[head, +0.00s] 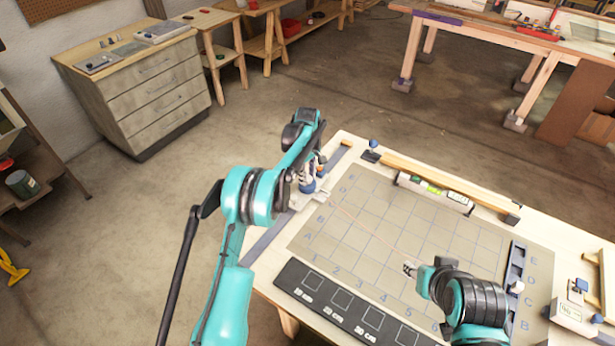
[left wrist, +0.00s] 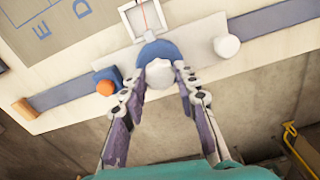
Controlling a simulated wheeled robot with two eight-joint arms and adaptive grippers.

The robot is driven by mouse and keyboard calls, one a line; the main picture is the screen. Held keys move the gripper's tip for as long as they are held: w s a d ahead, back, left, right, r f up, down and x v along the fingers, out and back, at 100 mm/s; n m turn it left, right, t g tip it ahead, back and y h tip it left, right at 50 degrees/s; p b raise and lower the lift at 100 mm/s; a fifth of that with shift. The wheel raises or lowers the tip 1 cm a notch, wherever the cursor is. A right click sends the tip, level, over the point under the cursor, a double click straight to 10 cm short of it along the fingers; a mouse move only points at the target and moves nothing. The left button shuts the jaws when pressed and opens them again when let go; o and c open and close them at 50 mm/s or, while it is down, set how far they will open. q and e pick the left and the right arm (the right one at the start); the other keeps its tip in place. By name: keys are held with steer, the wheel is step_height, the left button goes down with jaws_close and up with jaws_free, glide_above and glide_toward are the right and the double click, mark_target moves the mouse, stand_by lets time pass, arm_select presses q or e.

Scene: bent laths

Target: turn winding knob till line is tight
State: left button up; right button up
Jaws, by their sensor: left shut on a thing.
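The winding knob, blue with a white centre (left wrist: 158,50), is at the table's edge in the left wrist view. My left gripper (left wrist: 163,76) is shut on it, one finger on each side. In the head view my left gripper (head: 311,184) is at the left edge of the mat, and its arm partly hides the knob. A thin reddish line (left wrist: 144,14) runs from a white square frame (left wrist: 143,20) beside the knob. In the head view the line (head: 362,226) crosses the mat faintly toward my right gripper (head: 409,269). Whether the right fingers hold anything is unclear.
The grid mat (head: 360,200) lies on the table with a black strip of squares (head: 340,303) in front. A level (head: 432,194) and a wooden lath (head: 435,178) lie along the back. An orange knob (left wrist: 105,88) and a white knob (left wrist: 227,46) flank the winding knob.

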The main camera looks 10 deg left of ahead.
arm_select(q)
steer(key=m, duration=0.6)
steer(key=shift+m+b, duration=0.3)
steer(key=shift+b, duration=0.1)
steer(key=m, duration=0.3)
steer(key=shift+m, duration=0.3)
steer(key=m, duration=0.3)
steer(key=shift+m+b, duration=0.3)
steer(key=m, duration=1.3)
steer(key=o, duration=1.2)
steer(key=shift+c, duration=0.2)
